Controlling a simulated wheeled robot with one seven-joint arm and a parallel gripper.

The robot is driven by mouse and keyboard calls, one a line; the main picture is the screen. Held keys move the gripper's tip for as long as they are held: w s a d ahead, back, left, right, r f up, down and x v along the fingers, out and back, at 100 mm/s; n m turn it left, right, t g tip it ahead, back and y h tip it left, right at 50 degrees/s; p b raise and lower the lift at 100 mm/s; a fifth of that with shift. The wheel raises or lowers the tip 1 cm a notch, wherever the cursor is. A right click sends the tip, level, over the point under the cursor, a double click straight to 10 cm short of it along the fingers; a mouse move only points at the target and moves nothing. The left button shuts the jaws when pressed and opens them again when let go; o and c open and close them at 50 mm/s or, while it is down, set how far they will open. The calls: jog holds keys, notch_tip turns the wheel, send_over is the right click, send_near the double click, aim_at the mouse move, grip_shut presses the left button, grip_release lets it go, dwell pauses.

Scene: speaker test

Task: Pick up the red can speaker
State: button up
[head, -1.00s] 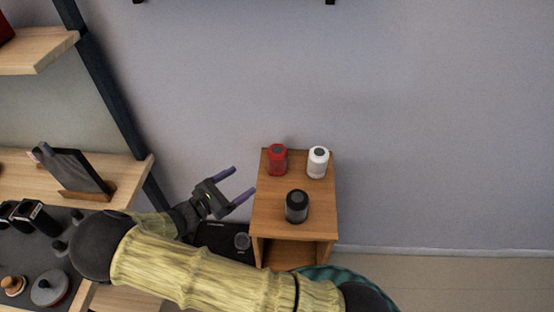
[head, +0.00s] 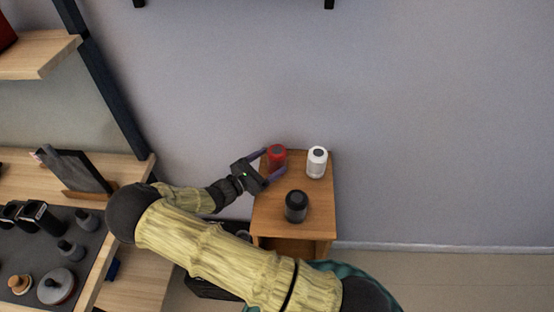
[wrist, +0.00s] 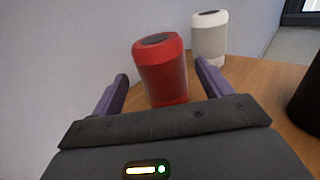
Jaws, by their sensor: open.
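The red can speaker (head: 277,155) stands upright at the back left of a small wooden stand (head: 265,218). In the wrist view the red speaker (wrist: 161,70) is straight ahead, between the two purple fingers. My gripper (head: 269,168) is open and comes in from the left, its fingers on either side of the red speaker. In the wrist view my gripper (wrist: 163,88) shows both fingertips apart from the speaker's sides. Its lower part is partly hidden by the gripper in the head view.
A white can speaker (head: 316,163) stands just right of the red one, also seen in the wrist view (wrist: 209,38). A black can speaker (head: 296,207) stands nearer the front. The wall (head: 420,120) is close behind the stand. A shelf (head: 120,172) is at left.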

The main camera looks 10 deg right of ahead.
aim_at(281, 155)
jog(key=p+x, duration=0.1)
jog(key=x, duration=0.4)
jog(key=shift+d+p, duration=0.2)
jog(key=shift+p, duration=0.1)
jog(key=shift+s, duration=0.1)
jog(key=shift+c, duration=0.5)
jog(key=c, duration=1.1)
jog(key=shift+c, duration=0.2)
notch_tip(281, 155, up, 10)
jog(key=shift+r+b, duration=0.1)
jog(key=shift+b, duration=0.35)
